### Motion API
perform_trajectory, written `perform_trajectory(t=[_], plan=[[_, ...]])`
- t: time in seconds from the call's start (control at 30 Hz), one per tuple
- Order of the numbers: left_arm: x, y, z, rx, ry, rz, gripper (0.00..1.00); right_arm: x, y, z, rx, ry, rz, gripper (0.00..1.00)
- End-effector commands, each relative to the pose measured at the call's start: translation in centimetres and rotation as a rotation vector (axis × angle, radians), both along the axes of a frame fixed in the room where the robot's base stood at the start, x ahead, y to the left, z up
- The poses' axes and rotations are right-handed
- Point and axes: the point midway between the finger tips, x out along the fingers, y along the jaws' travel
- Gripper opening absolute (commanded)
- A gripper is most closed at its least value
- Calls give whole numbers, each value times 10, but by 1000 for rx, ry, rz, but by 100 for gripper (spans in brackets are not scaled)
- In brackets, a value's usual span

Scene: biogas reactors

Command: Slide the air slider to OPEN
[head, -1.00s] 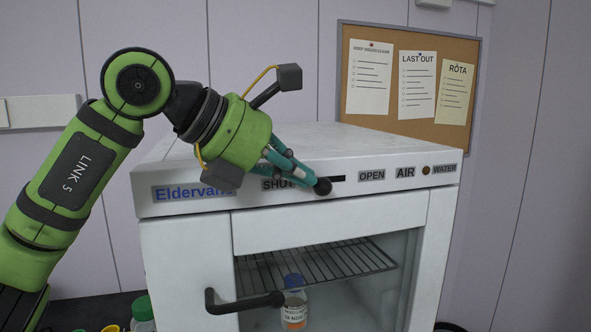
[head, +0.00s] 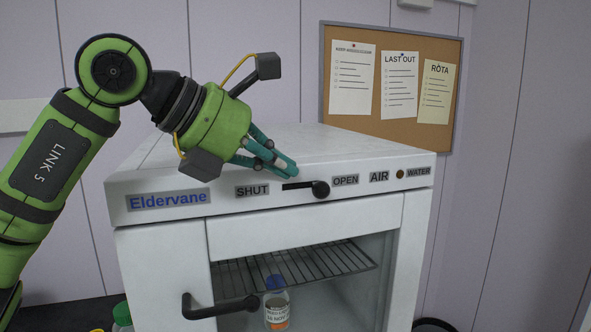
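The air slider is a round black knob (head: 320,189) on a dark slot in the white front panel of the cabinet (head: 400,190). The knob is at the slot's right end, beside the OPEN label (head: 345,180). The bare slot runs left from it towards the SHUT label (head: 252,191). The AIR label (head: 379,177) is further right. My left gripper (head: 291,170) is up and left of the knob, in front of the panel's top edge. Its teal fingers come together at the tips with nothing between them, and it looks apart from the knob. My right gripper is out of view.
The cabinet has a black door handle (head: 220,308), a window with a wire rack (head: 300,262) and a blue-capped bottle (head: 277,309) inside. A WATER label (head: 419,171) sits at the panel's right. A cork board (head: 391,128) hangs behind. The cabinet top is clear.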

Motion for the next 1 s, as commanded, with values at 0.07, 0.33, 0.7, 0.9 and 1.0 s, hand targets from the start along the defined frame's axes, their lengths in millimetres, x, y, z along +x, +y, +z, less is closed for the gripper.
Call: perform_trajectory(t=[0.07, 0.33, 0.7, 0.9, 1.0], plan=[[-10, 16, 9, -5, -9, 3, 0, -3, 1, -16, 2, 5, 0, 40], [-33, 55, 40, -4, -5, 2, 0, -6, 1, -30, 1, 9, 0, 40], [-42, 69, 53, -2, -4, 0, 0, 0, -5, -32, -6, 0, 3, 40], [-42, 69, 53, -2, -4, 0, 0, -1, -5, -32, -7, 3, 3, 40], [-42, 68, 63, -2, -4, 0, 0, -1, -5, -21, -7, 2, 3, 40]])
